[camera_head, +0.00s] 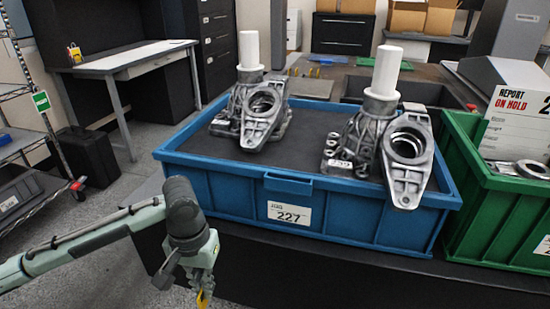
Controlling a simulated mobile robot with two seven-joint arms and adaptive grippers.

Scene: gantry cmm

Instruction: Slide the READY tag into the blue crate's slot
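The blue crate (230,200) stands on a dark surface in the middle, with a white label marked 227 (289,214) on its front. A blue raised holder (288,183) sits at its front rim, above the label; no tag shows in it. My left gripper (203,290) points down in front of the crate, left of the label and apart from the crate. A small yellow piece shows at its fingertips, cut by the picture's lower edge; I cannot tell what it is. No tag reading READY can be made out. My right gripper is not in view.
Two grey metal castings with white cylinders (249,50) (387,72) stand in the blue crate. A green crate (497,220) stands close at the right, with an ON HOLD sign (518,110). A wire rack (35,130) and a desk (125,58) stand at the left.

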